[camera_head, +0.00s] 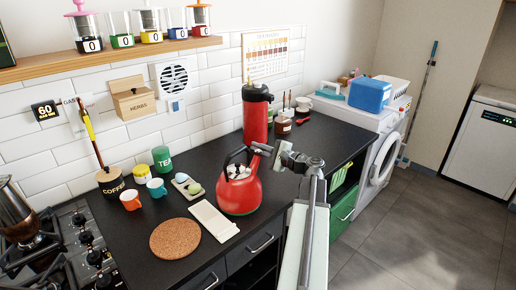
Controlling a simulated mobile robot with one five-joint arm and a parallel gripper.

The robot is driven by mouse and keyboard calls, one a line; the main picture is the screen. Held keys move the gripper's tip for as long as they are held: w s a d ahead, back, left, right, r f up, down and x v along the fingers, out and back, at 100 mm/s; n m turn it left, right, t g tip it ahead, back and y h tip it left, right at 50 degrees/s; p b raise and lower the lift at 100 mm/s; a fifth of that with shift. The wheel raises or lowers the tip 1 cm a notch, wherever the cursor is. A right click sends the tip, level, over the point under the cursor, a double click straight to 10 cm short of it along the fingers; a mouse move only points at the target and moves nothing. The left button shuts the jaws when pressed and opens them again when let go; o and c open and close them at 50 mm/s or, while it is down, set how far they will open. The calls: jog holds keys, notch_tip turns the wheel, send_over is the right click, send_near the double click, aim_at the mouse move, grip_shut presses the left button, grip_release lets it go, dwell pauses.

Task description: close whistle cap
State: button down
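The red kettle (238,197) stands upright on the black countertop, right of the cork mat. Its black handle (229,158) arches over the top. Small white pieces show at the kettle's top; I cannot tell whether they lie in an opening. My gripper (264,149) reaches in from the right, at the upper right of the kettle beside the handle. Its tips are small and overlap the kettle's upper right side, so contact is unclear. I cannot make out whether the fingers are open or shut. The whistle cap and spout cannot be clearly told apart from the gripper here.
A cork mat (176,239) and a white board (214,220) lie left of the kettle. A red flask (255,118) stands behind it. Mugs and a coffee jar (112,186) stand farther left near the gas hob (68,250). The counter's front edge is close to the kettle.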

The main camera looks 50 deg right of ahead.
dwell(0.5)
jog(key=c, duration=1.6)
grip_release()
jog(key=shift+s, duration=0.1)
jog(key=s, duration=0.7)
jog(key=shift+s+d, duration=0.3)
jog(key=shift+d, duration=0.05)
jog(key=shift+f, duration=0.1)
